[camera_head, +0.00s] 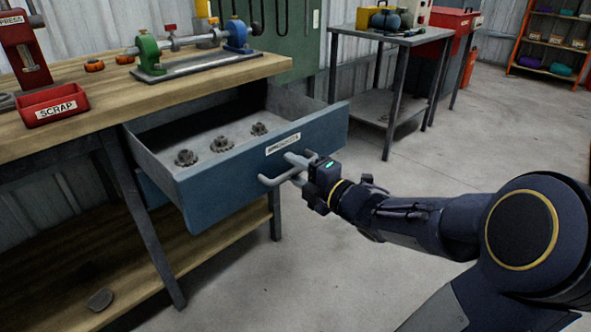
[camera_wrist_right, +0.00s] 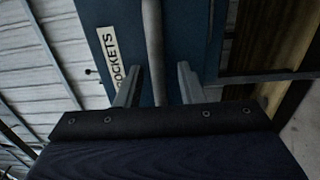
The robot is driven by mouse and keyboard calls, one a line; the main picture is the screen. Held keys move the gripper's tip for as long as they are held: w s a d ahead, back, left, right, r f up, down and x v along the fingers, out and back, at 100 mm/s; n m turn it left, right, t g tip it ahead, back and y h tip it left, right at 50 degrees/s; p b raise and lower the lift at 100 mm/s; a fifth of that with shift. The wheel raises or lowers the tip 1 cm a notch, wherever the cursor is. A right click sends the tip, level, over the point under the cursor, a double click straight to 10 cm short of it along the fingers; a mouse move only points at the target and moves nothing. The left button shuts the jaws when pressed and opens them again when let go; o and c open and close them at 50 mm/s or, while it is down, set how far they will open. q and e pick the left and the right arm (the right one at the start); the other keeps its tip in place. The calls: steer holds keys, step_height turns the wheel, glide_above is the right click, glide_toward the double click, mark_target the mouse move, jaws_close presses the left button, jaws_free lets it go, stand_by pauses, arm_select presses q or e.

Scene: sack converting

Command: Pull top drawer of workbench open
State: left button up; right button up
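The workbench's blue top drawer (camera_head: 225,175) is pulled well out, and its grey inside shows in the head view. Its front carries a white label (camera_head: 283,144) and a grey bar handle (camera_head: 268,181). My right gripper (camera_head: 297,168) is at the handle. In the right wrist view the handle bar (camera_wrist_right: 153,45) runs between the two fingers of this gripper (camera_wrist_right: 160,82), with a gap visible on each side, so the fingers look open around it. The label, partly cut, reads "OCKETS" there. My left gripper is not in view.
Several dark sprockets (camera_head: 222,144) lie in the drawer. The wooden benchtop (camera_head: 110,95) holds a red scrap bin (camera_head: 52,105) and a green-and-blue fixture (camera_head: 190,62). A side table (camera_head: 405,37) stands behind. The floor right of the drawer is clear.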

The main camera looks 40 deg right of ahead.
steer(key=shift+s, duration=0.1)
steer(key=s+p, duration=0.1)
steer(key=s, duration=0.6)
steer(key=shift+s+d+p, duration=0.3)
stand_by(0.3)
